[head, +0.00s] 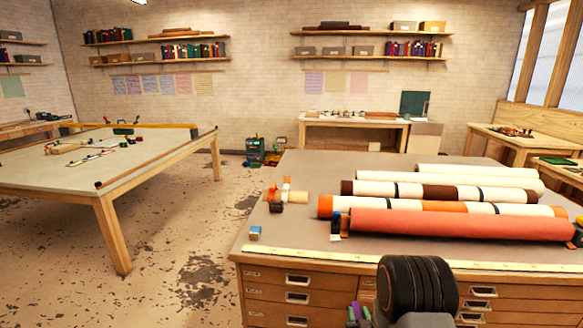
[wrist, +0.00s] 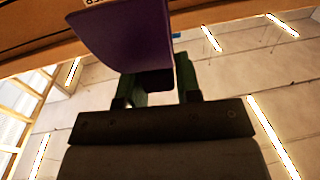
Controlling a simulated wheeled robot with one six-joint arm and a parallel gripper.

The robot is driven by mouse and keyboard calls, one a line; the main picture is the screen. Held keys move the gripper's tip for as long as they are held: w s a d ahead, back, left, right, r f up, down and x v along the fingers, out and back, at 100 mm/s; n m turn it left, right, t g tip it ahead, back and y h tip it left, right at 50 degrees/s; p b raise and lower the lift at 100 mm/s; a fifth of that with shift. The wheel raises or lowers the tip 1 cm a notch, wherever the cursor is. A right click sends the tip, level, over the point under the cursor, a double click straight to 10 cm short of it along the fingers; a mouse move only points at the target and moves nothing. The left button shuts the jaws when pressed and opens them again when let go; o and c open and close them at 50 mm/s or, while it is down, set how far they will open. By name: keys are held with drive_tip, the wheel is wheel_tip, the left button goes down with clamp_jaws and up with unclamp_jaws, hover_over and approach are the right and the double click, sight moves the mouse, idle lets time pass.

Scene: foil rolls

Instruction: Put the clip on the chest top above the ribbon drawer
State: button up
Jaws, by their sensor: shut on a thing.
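My gripper (wrist: 158,80) has green fingers and is shut on a purple piece, the clip (wrist: 125,35), which fills the upper middle of the wrist view. In the head view, small purple and green parts (head: 358,312) show low, beside the dark rounded link of my arm, in front of the chest's drawers. The chest top (head: 300,220) is grey, with a yellow strip (head: 330,256) along its front edge. Several drawers (head: 298,280) with label holders and pulls are below it. I cannot read which one is the ribbon drawer.
A large red roll (head: 460,225) and several white, orange and brown rolls lie across the right of the chest top. Small blocks (head: 288,192) and a blue box (head: 255,232) stand at its left. The front left of the top is mostly clear. Another table (head: 120,160) stands left.

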drive_tip(key=f, duration=0.1)
drive_tip(key=s+a+f, duration=0.1)
drive_tip(key=f, duration=0.1)
drive_tip(key=a+f, duration=0.1)
drive_tip(key=f, duration=0.1)
drive_tip(key=shift+s+a, duration=0.25)
drive_tip(key=shift+s, duration=0.1)
